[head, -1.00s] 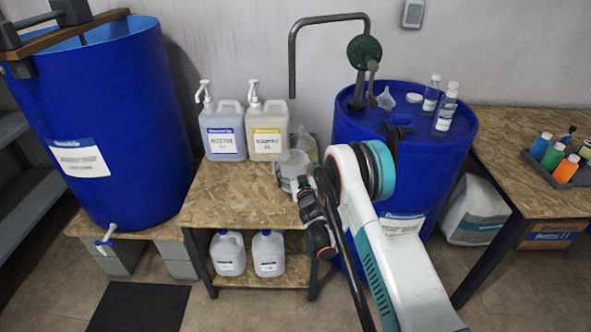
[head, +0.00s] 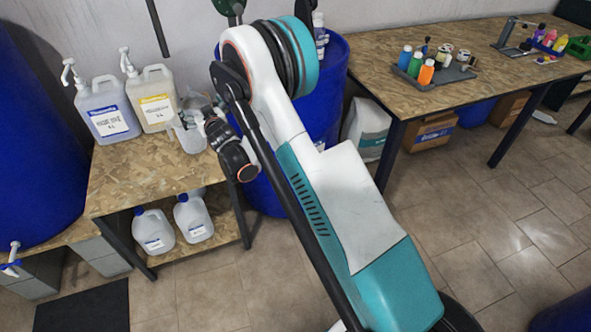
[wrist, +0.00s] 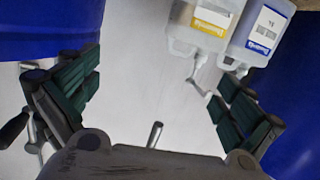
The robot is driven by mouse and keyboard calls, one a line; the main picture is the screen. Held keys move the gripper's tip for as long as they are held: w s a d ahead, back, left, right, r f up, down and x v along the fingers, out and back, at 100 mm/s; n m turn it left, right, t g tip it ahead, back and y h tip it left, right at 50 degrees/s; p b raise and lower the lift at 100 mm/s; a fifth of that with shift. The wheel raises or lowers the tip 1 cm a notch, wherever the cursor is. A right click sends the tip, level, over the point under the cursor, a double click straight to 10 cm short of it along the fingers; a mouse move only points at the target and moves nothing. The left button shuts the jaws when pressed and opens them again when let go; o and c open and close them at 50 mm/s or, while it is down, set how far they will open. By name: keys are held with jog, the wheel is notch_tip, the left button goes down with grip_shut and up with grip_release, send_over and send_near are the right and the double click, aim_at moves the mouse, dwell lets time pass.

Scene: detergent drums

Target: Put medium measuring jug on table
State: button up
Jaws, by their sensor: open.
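Clear measuring jugs (head: 187,132) stand close together at the right rear of the wooden stand (head: 125,185). They overlap and are partly hidden by my arm, so I cannot tell which is the medium one. My gripper (wrist: 160,80) is open in the wrist view, with nothing between its dark green finger pads. In the head view my wrist is beside the jugs, but the fingers are mostly hidden. A wooden table (head: 400,108) stands at the right; no measuring jug can be made out on it.
Two pump bottles, blue-labelled (head: 108,112) and yellow-labelled (head: 155,100), stand left of the jugs. A blue drum (head: 330,85) is behind my arm. The table bears a tray of coloured bottles (head: 432,75); its front left is clear. Open floor (head: 480,235) lies at the right.

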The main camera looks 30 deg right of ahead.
jog(key=s+d+r+m+g+h, duration=0.1)
jog(key=s+d+r, duration=0.1)
jog(key=s+r, duration=0.3)
jog(key=s+d+r+g, duration=0.1)
jog(key=s+d+r, duration=0.2)
jog(key=r, duration=0.4)
jog(key=s+d+r+g, duration=0.1)
jog(key=s+r, duration=0.3)
jog(key=s, duration=0.3)
jog(key=s+d+r+g, duration=0.2)
jog(key=s+r, duration=0.1)
jog(key=s, duration=0.4)
jog(key=s+f+g, duration=0.2)
jog(key=s, duration=1.3)
jog(key=s+d+f+g, duration=0.1)
jog(key=s+f+g, duration=0.1)
jog(key=s, duration=1.4)
jog(key=shift+d+f+m, duration=0.15)
jog(key=shift+d+m, duration=0.1)
jog(key=shift+m, duration=0.05)
